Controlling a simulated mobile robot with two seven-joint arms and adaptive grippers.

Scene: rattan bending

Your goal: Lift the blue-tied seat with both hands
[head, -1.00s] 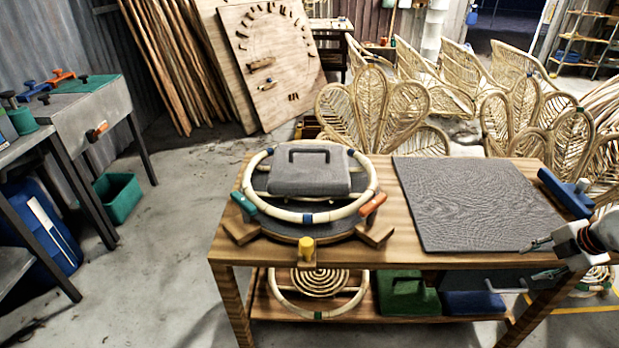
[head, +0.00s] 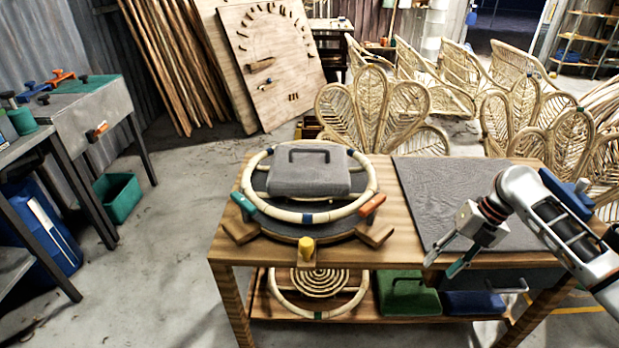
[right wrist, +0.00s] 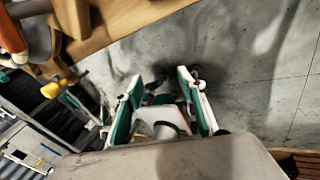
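The blue-tied seat (head: 285,215) is a round pale rattan ring with blue wraps, lying on a dark round base on the wooden workbench. A grey padded block (head: 308,178) with a dark handle sits on top, hiding its middle. A teal grip (head: 243,203) is at the ring's front left and an orange grip (head: 372,204) at its front right. My right gripper (head: 442,264) is open and empty, over the bench's front edge, right of the seat and apart from it. Its spread fingers also show in the right wrist view (right wrist: 158,77). My left gripper is not in view.
A yellow knob (head: 306,247) stands at the bench front between wooden blocks. A grey mat (head: 440,190) covers the bench's right part, with a blue tool (head: 567,192) at its far right. The lower shelf holds another ring (head: 285,305) and a green block (head: 408,294).

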